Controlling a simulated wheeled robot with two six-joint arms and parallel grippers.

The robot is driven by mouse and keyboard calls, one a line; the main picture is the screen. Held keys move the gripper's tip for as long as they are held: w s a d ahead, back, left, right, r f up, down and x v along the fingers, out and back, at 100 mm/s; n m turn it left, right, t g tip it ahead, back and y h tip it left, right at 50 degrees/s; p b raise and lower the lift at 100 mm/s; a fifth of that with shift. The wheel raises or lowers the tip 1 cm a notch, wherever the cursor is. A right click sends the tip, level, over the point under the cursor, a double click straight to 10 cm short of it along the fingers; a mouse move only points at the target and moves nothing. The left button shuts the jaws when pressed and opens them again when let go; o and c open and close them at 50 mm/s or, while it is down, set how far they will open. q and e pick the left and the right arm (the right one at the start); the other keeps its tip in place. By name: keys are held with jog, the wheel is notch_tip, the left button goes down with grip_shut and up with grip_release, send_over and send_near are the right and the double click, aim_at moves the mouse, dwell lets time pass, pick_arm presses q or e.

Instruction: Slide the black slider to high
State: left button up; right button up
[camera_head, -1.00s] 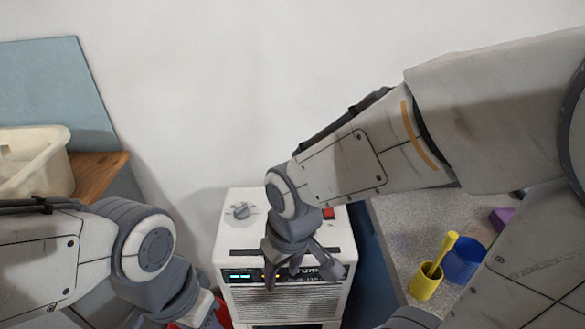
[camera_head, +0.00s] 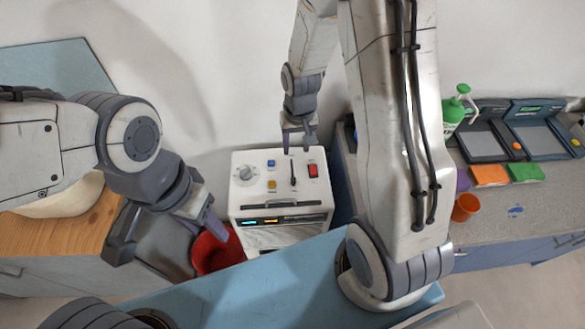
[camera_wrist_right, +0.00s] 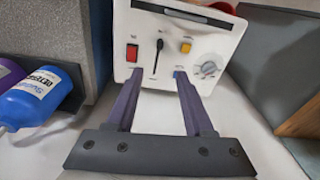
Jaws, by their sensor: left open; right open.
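The white panel box (camera_head: 245,202) stands against the wall. On its top, the black slider (camera_head: 293,181) sits in a narrow slot beside the red switch (camera_head: 313,170). In the right wrist view the slider's dark knob (camera_wrist_right: 159,44) is at the slot end nearer the box's front. My right gripper (camera_head: 296,148) is open and empty over the panel's back edge. In the wrist view its fingers (camera_wrist_right: 158,76) lie either side of the slot's back end; contact cannot be told. My left gripper (camera_head: 165,240) is open and empty, left of the box.
The panel also carries a grey dial (camera_head: 246,172), a blue button (camera_head: 271,163) and a yellow button (camera_head: 272,184). A red bucket (camera_head: 215,252) stands left of the box. A right-hand counter holds a green bottle (camera_head: 452,113) and an orange cup (camera_head: 465,207).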

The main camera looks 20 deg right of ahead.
jog(key=m+g, duration=0.1)
send_over(293, 179)
notch_tip(293, 179, down, 8)
notch_tip(293, 179, down, 9)
jog(key=p, duration=0.2)
jog(key=shift+s+f+p, duration=0.15)
jog(key=shift+f+p, duration=0.05)
jog(key=shift+p, duration=0.15)
jog(key=shift+f, duration=0.7)
jog(key=shift+c, duration=0.3)
grip_shut()
